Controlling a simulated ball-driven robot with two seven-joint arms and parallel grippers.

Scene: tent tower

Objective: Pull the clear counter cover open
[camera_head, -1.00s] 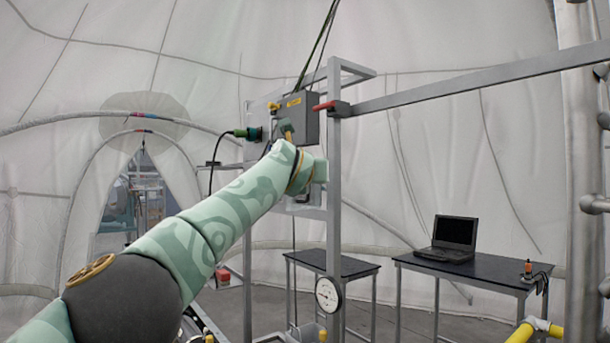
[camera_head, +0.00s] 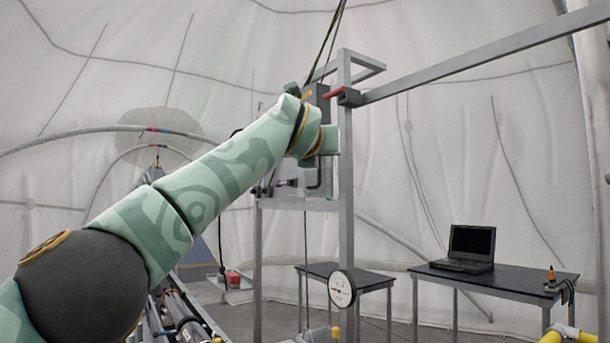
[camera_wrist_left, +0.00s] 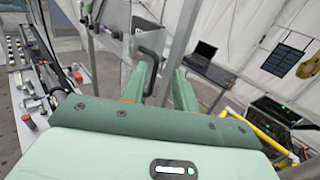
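A dark bent handle (camera_wrist_left: 150,62) shows in the left wrist view, between the two green fingers of my left gripper (camera_wrist_left: 160,76). The fingers stand apart, with a gap beside the handle; I cannot tell whether either touches it. A pale panel (camera_wrist_left: 117,46) lies behind and left of the handle; I cannot tell for sure whether it is the clear cover. In the head view my left arm reaches to the metal frame, and its wrist hides much of the grey box (camera_head: 321,96) there. The fingertips are not clear in that view. My right gripper is not in view.
A metal post (camera_head: 346,200) with a round gauge (camera_head: 342,289) stands right of my left wrist. A long bar (camera_head: 470,57) runs right from it. A dark table (camera_head: 515,281) holds a laptop (camera_head: 470,248). Yellow pipes (camera_head: 565,333) are at bottom right.

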